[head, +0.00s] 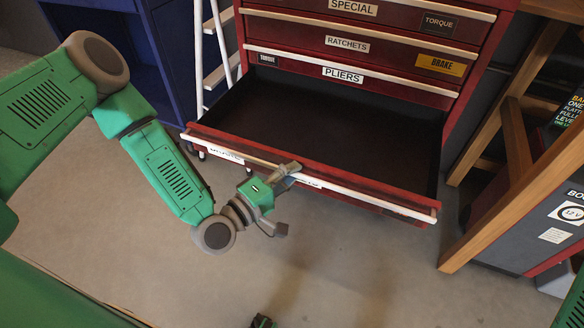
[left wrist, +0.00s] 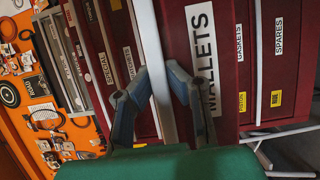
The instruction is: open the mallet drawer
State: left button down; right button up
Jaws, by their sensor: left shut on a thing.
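The mallet drawer (head: 340,125) in the red cabinet is pulled well out in the head view, and its dark interior looks empty. Its front carries a pale handle strip (head: 375,202). My left gripper (head: 285,172) is shut on this handle near the middle of the drawer front. In the left wrist view, the gripper fingers (left wrist: 157,78) close around the pale strip, beside the label "MALLETS" (left wrist: 202,55). The gripper hides part of the labels on the drawer front in the head view.
Shut drawers labelled "PLIERS" (head: 343,75) and "RATCHETS" (head: 347,44) are above. A blue cabinet (head: 172,45) and a white ladder (head: 216,72) stand left. A wooden frame (head: 515,205) stands close on the right. The floor (head: 350,265) in front is mostly clear.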

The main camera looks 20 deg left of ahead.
pick_arm(q)
jog(key=shift+s+d+f, duration=0.2)
jog(key=shift+d+f, duration=0.05)
jog(key=shift+d, duration=0.05)
jog(key=c, duration=1.6)
grip_release()
jog(key=shift+o, duration=0.3)
jog(key=shift+w+d, duration=0.1)
jog(key=shift+w, duration=0.1)
pick_arm(e)
jog(key=shift+d+f, duration=0.1)
jog(key=shift+d, duration=0.15)
pick_arm(q)
jog(key=shift+r, duration=0.1)
jog(key=shift+s+a, duration=0.25)
jog(key=shift+s, duration=0.05)
jog(key=v, duration=1.1)
pick_arm(e)
jog(key=shift+a, duration=0.1)
pick_arm(q)
jog(key=shift+s, duration=0.15)
